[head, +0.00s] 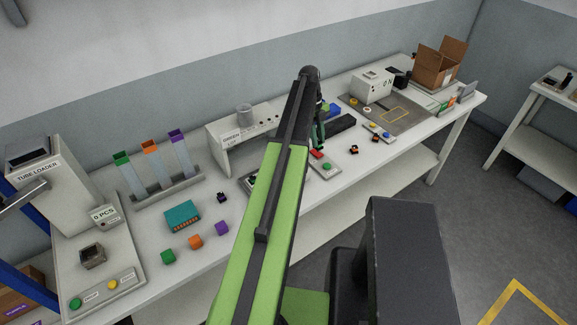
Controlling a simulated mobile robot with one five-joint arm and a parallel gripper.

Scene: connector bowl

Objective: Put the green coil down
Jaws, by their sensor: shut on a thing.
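My gripper (319,112) is at the far end of my arm, above the middle of the bench, partly hidden behind the arm. It is shut on a dark green thing (320,132), which looks like the green coil. The coil hangs just below the jaws, small and partly covered. I cannot tell whether it touches the bench or the things beneath it.
A panel with red and green buttons (325,164) and a black block (341,123) are close to my gripper. A grey mat (405,117), white box (371,86) and open carton (440,62) stand right. Bare bench (345,175) shows in front.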

